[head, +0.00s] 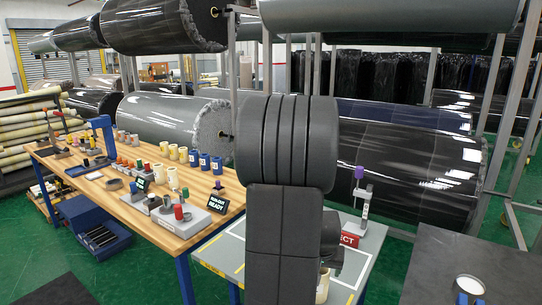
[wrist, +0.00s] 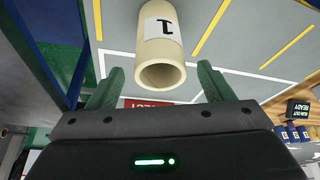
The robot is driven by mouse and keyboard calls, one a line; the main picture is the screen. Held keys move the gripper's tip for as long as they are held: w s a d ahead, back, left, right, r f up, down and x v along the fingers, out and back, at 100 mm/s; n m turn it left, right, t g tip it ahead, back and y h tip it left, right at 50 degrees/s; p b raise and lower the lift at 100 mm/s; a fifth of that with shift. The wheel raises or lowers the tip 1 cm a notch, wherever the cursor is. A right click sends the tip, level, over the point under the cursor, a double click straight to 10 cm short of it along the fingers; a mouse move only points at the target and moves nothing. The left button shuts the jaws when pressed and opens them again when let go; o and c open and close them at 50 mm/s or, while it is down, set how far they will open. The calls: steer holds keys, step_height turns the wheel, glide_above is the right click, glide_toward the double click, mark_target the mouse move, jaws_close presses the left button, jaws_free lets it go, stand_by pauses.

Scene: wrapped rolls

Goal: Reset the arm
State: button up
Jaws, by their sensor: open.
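My gripper (wrist: 160,72) is open in the wrist view, with its two green fingers apart. A cream hollow roll (wrist: 160,45) with a white label marked "1" stands between and just beyond the fingertips. Gaps show between it and both fingers, so it is not held. In the head view, my dark arm fills the middle and hides most of the gripper. A cream roll (head: 322,286) shows low beside the arm, partly hidden, on the grey table (head: 222,257) with yellow lines.
A wooden bench (head: 188,222) at left carries small coloured rolls and a "READY" sign (head: 217,203). A red sign (head: 349,239) and a post with a purple top (head: 363,205) stand right of my arm. A dark table (head: 440,265) is at right. Large wrapped rolls on racks (head: 410,165) stand behind.

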steer(key=x, duration=0.5)
steer(key=shift+f, duration=0.2)
steer(key=shift+r, duration=0.2)
